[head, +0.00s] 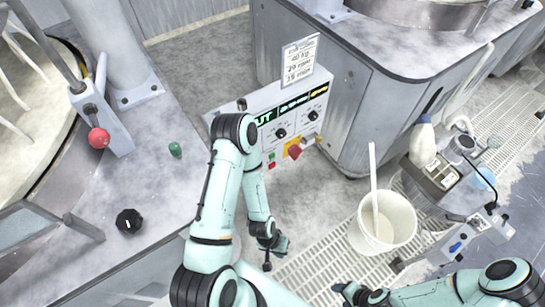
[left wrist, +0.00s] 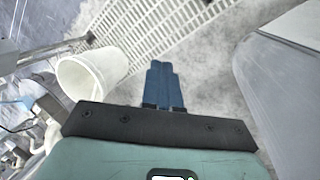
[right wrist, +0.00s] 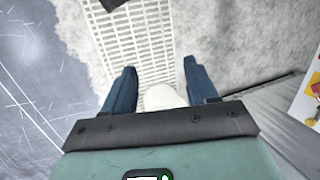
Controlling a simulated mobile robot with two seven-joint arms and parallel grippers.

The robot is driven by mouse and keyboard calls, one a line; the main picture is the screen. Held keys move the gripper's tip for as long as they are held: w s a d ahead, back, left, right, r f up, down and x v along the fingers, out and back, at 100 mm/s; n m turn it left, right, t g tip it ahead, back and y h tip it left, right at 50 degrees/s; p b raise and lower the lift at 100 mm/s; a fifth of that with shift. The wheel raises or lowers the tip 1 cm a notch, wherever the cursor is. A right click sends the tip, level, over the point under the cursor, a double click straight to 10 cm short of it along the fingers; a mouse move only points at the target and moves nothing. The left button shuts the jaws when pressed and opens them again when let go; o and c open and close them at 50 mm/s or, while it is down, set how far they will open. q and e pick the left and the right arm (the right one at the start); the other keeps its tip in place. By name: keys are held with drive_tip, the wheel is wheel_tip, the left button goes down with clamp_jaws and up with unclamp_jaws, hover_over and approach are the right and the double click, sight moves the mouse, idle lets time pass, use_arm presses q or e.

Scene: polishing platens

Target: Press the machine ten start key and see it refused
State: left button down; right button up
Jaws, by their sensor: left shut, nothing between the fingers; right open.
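The control panel (head: 262,105) stands on the machine's side in the head view, its left part hidden behind my left arm. It bears a partly covered green-lit display (head: 292,104), black knobs (head: 281,133), a small green key (head: 271,156) above a small red key (head: 271,165), and a red switch on a yellow plate (head: 293,149). My left gripper (head: 268,257) is below the panel, apart from it; its blue fingers are together and empty in the left wrist view (left wrist: 163,72). My right gripper (head: 350,290) is low near the bucket; its fingers are apart in the right wrist view (right wrist: 160,68).
A white bucket (head: 397,229) with a stick stands on the grating (head: 315,235). A cart (head: 455,180) with a white bottle (head: 422,142) is at right. A sheet of notes (head: 300,60) stands above the panel.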

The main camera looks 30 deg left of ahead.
sight(272, 156)
use_arm(q)
drive_tip(key=w+a+f+m+t+y+b, duration=0.45)
drive_tip(key=w+a+f+t+b, duration=0.2)
drive_tip(key=w+f+b, duration=0.4)
use_arm(e)
drive_tip(key=s+f, duration=0.7)
drive_tip(key=f, duration=0.7)
use_arm(q)
drive_tip(key=w+a+r+m+t+y+b, duration=0.2)
drive_tip(key=w+r+m+t+b, duration=0.1)
drive_tip(key=w, duration=0.5)
drive_tip(key=w+a+r+m+t+y+b, duration=0.3)
drive_tip(key=w+r+t+b, duration=0.1)
drive_tip(key=w+r+b, duration=0.2)
drive_tip(key=shift+w+a+b, duration=0.25)
drive_tip(key=shift+w+b, duration=0.5)
drive_tip(key=shift+w, duration=0.15)
use_arm(e)
wheel_tip(272, 156, down, 9)
drive_tip(key=w+d, duration=0.1)
drive_tip(key=w, duration=0.1)
drive_tip(key=shift+w+d+f+m+t+h, duration=0.2)
drive_tip(key=shift+w+m+t+h, duration=0.1)
drive_tip(key=shift+t, duration=0.1)
use_arm(q)
drive_tip(key=shift+r+t, duration=0.1)
drive_tip(key=shift+t, duration=0.15)
